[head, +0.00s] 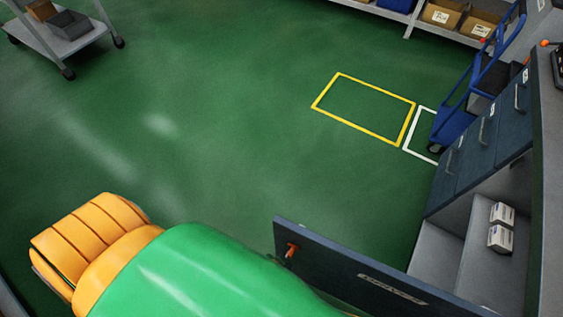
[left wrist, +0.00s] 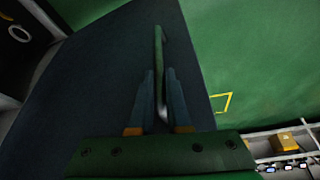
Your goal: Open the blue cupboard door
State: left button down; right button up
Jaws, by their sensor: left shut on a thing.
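The blue cupboard door (head: 335,268) stands swung out from the cupboard (head: 437,248) at the lower right of the head view. It has a red-orange catch near its free upper corner and a pale plate along its face. Its dark panel (left wrist: 105,75) fills the middle left of the left wrist view. My left gripper (left wrist: 160,88) is shut on the door's slim bar handle (left wrist: 158,45), one finger on each side. The left fingers do not show in the head view. My right gripper is in neither view.
The open cupboard holds small white boxes (head: 501,226). Blue drawers (head: 478,145) and a blue hand truck (head: 452,118) are beyond it. A grey cart (head: 75,35) stands far left; shelving with bins (head: 442,14) is at the back. The green floor between is clear.

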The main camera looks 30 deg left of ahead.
pick_arm(q)
jog(key=shift+s, duration=0.25)
jog(key=c, duration=0.9)
grip_release()
jog(key=shift+w, duration=0.1)
jog(key=p+v, duration=0.3)
jog(key=v, duration=0.4)
jog(key=shift+p, duration=0.3)
